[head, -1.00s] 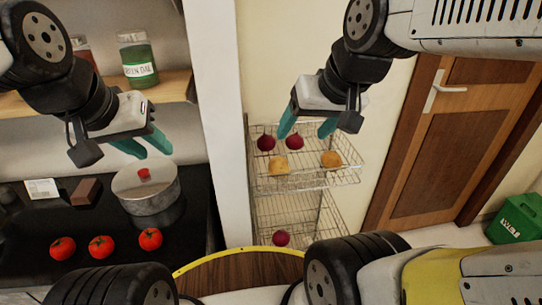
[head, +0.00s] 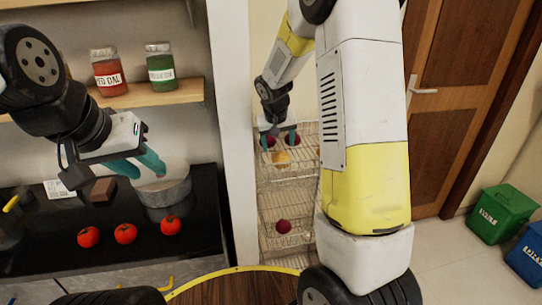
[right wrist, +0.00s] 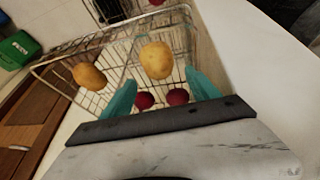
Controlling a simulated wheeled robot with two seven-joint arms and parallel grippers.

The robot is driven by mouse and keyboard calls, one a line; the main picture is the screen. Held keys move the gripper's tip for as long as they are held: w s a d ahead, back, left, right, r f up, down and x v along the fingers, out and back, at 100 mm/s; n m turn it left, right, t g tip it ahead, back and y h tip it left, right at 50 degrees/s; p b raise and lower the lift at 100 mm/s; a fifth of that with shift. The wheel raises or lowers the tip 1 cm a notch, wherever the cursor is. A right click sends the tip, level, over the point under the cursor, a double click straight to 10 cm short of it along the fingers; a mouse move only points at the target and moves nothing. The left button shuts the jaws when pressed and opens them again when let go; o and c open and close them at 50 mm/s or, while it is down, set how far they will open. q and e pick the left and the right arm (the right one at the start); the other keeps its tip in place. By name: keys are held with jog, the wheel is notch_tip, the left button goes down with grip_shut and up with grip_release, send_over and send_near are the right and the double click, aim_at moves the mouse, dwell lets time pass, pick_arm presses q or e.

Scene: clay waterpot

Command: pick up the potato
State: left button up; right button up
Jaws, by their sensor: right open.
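A tan potato (head: 281,158) lies on the top shelf of the wire rack (head: 287,212). In the right wrist view this potato (right wrist: 156,60) is ahead of the fingers, roughly midway between them. A second potato (right wrist: 89,76) lies to its left there, mostly hidden by my arm in the head view. My right gripper (right wrist: 160,92) is open and empty, with its teal fingers at the shelf. Two red onions (right wrist: 144,100) (right wrist: 178,97) lie close to the fingers. My left gripper (head: 142,166) has its teal fingers above the counter near the pot; I cannot tell its jaw state.
Another onion (head: 283,226) is on the lower shelf. A wall edge (head: 232,140) stands left of the rack. Green (head: 499,213) and blue (head: 527,252) bins stand right.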

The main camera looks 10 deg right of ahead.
aim_at(280, 154)
jog(key=x, duration=0.7)
jog(key=shift+d+f, duration=0.2)
jog(key=shift+f, duration=0.1)
jog(key=c, duration=1.3)
